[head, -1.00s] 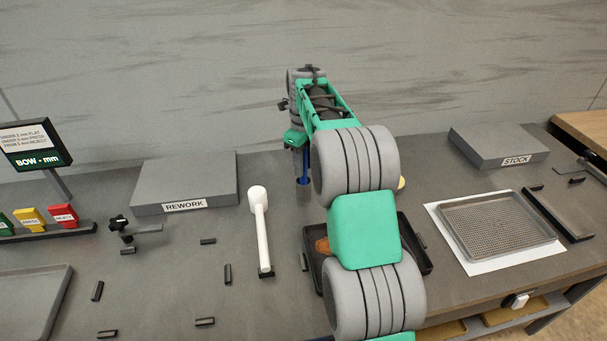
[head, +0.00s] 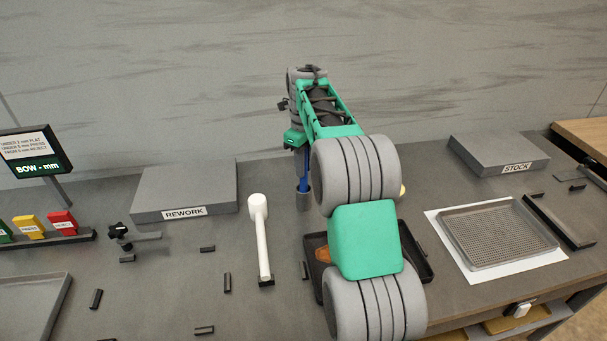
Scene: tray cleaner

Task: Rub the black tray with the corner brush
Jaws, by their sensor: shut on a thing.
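The black tray (head: 430,268) lies on the bench, largely hidden behind my arm; its left part and right edge show. A brown-orange patch (head: 323,254) shows inside it at the left. My gripper (head: 297,148) is beyond the tray, pointing down, with its fingers small and partly hidden. It is shut on the corner brush (head: 303,184), a slim upright blue shaft with a grey lower end. The brush is behind and left of the tray, apart from it. Whether its lower end touches the bench I cannot tell.
A white mallet-like tool (head: 262,235) stands left of the tray. A REWORK block (head: 185,185) is at back left, a STOCK block (head: 500,150) at back right. A perforated tray (head: 500,235) lies on white paper at right. Several small dark bars lie around the front left.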

